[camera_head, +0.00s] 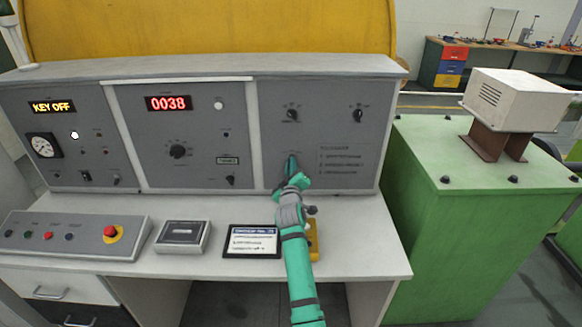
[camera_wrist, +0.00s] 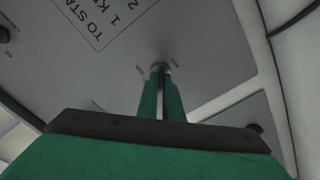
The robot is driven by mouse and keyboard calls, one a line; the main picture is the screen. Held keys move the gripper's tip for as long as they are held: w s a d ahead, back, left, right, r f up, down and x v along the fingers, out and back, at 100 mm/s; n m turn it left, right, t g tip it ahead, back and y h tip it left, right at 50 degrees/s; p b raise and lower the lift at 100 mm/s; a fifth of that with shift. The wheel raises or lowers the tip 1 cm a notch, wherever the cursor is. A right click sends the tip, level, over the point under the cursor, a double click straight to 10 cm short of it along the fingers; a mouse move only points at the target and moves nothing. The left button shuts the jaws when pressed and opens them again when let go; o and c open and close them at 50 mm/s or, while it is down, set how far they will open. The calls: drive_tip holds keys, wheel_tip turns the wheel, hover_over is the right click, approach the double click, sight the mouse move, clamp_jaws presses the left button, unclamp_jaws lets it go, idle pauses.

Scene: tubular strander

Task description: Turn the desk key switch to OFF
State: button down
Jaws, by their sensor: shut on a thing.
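My gripper (camera_head: 290,163) reaches up to the lower left of the grey right-hand panel of the desk console. In the wrist view its two green fingers (camera_wrist: 161,82) are shut on the small round key switch (camera_wrist: 160,66). Small labels flank the switch, too blurred to read. In the head view the fingers hide the switch, and its exact angle cannot be told. The amber display (camera_head: 52,107) at the left of the console reads KEY OFF.
Two black knobs (camera_head: 291,115) (camera_head: 358,115) sit above my gripper on the same panel, with printed text at right. A red display (camera_head: 169,103) reads 0038. A tablet (camera_head: 252,241), a small grey box (camera_head: 183,236) and a red stop button (camera_head: 110,231) are on the desktop.

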drive_tip(key=shift+f, duration=0.15)
drive_tip(key=c, duration=1.9)
unclamp_jaws()
drive_tip(key=s, duration=1.1)
